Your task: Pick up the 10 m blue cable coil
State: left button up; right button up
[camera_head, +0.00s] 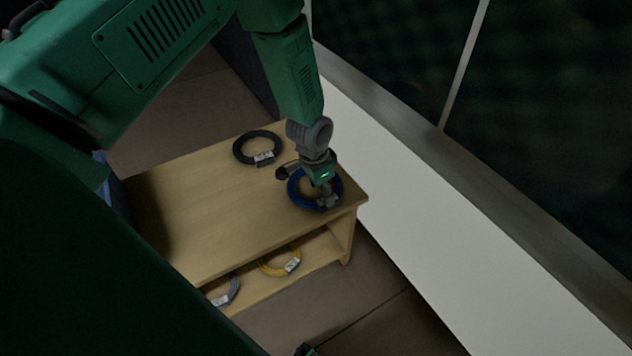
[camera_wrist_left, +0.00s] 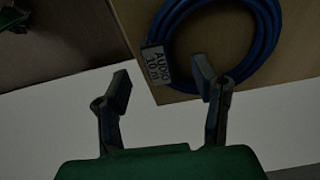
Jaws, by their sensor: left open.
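The blue cable coil (camera_head: 296,195) lies on the wooden table top near its right corner. My left gripper (camera_head: 312,188) is open right at the coil and hides part of it. In the left wrist view the coil (camera_wrist_left: 257,62) shows large at the top. It carries a white tag (camera_wrist_left: 156,66) reading AUDIO with a length I cannot read surely. The open fingers (camera_wrist_left: 163,84) are empty; one fingertip overlaps the coil's edge beside the tag. I cannot tell whether it touches. A small green and dark part at the head view's bottom edge may belong to my right arm.
A black coil (camera_head: 244,141) with a white tag lies farther back on the table top (camera_head: 195,215). A yellow coil (camera_head: 268,268) and a grey-blue coil (camera_head: 234,288) lie on the lower shelf. A white surface (camera_head: 420,230) runs along the table's right side.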

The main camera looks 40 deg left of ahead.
pick_arm(q)
jog(key=f+b, duration=0.1)
jog(key=w+f, duration=0.1)
jog(key=f, duration=0.1)
jog(key=d+f+b, duration=0.1)
jog(key=f, duration=0.1)
jog(key=shift+w+f+b, duration=0.15)
jog(key=shift+w+b, duration=0.05)
jog(key=shift+b, duration=0.1)
grip_shut()
